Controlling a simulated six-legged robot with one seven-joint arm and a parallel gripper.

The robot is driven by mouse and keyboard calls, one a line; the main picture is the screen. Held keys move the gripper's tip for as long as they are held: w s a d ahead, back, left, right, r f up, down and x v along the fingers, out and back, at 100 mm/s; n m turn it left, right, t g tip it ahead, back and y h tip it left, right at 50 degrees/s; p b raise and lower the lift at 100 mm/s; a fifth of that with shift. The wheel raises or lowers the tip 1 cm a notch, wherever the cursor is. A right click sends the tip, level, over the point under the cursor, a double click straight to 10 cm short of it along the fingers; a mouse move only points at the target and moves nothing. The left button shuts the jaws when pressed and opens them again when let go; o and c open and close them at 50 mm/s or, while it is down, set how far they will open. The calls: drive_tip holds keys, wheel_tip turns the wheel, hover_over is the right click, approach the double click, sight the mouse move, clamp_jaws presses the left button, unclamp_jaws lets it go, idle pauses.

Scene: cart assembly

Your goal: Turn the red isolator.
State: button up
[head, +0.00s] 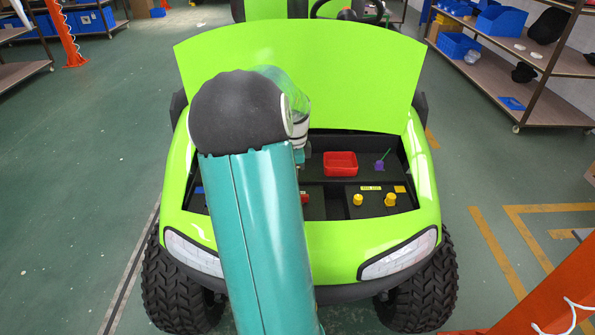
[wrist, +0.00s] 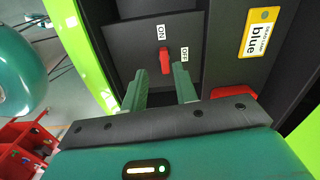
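The red isolator (wrist: 165,61) is a small red handle on a dark panel in the wrist view. Its long side runs up and down in the picture, with its upper end towards the ON label (wrist: 161,31). The OFF label (wrist: 184,53) is to its right. My gripper (wrist: 159,82) is open, with its two green fingers apart and nothing between them. The fingertips are just below the handle in the picture; I see no contact. In the head view my arm hides most of the gripper, and a small red part (head: 305,199) shows beside it, perhaps the isolator.
The green cart (head: 330,235) has its hood (head: 340,80) raised behind the bay. A red tray (head: 341,165), a purple part (head: 379,166) and two yellow knobs (head: 358,199) are in the bay. A yellow "blue" label (wrist: 262,32) is on the panel's right.

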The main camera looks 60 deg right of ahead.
drive_tip(key=shift+s+d+f+m, duration=0.5)
drive_tip(key=shift+s+d, duration=0.2)
drive_tip(key=shift+d, duration=0.1)
drive_tip(key=shift+s+f, duration=0.15)
wheel_tip(320, 180, down, 8)
drive_tip(key=shift+r, duration=0.2)
drive_tip(key=c, duration=0.6)
drive_tip(key=m, duration=1.7)
drive_tip(key=shift+m, duration=0.4)
drive_tip(key=o, duration=0.8)
